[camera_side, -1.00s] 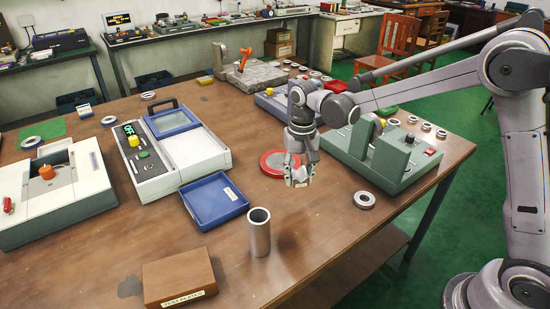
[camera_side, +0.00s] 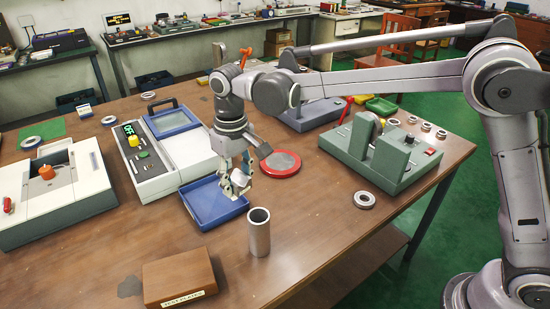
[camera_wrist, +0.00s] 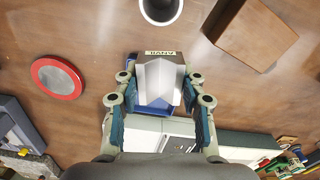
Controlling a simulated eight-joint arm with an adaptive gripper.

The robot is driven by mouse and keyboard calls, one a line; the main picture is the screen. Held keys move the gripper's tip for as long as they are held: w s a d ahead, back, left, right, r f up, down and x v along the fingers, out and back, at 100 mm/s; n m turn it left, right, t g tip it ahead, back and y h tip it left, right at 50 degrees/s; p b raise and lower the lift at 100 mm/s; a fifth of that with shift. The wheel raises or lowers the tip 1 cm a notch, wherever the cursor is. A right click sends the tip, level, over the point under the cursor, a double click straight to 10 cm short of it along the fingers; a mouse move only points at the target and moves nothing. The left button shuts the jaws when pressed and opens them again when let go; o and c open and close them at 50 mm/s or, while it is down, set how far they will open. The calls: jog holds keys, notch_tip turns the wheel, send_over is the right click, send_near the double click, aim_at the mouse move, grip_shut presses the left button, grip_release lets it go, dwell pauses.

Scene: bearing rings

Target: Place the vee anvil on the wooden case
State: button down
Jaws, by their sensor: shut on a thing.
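My gripper (camera_side: 238,184) is shut on the vee anvil (camera_wrist: 158,82), a silvery block with a sloped face and an "ANVIL" label. It also shows as a small pale piece between the fingers in the side view (camera_side: 239,178). The gripper holds it in the air, in front of the blue tray's right part as seen from the side. The wooden case (camera_side: 180,276) is a brown box with a front label, at the table's near edge, below and left of my gripper. It shows at the upper right in the wrist view (camera_wrist: 250,34).
A grey metal tube (camera_side: 259,233) stands upright between my gripper and the near edge, right of the case. The blue tray (camera_side: 200,218) lies behind the case. A red-rimmed disc (camera_side: 281,164) and a green bench device (camera_side: 375,160) lie to the right.

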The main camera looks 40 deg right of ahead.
jog(key=s+a+r+n, duration=0.1)
jog(key=s+a+n, duration=0.1)
jog(key=a, duration=0.5)
send_over(177, 273)
notch_tip(177, 273, down, 6)
jog(key=shift+d+f, duration=0.15)
jog(key=shift+f, duration=2.25)
jog(key=shift+f, duration=0.1)
jog(key=c, duration=0.8)
grip_release()
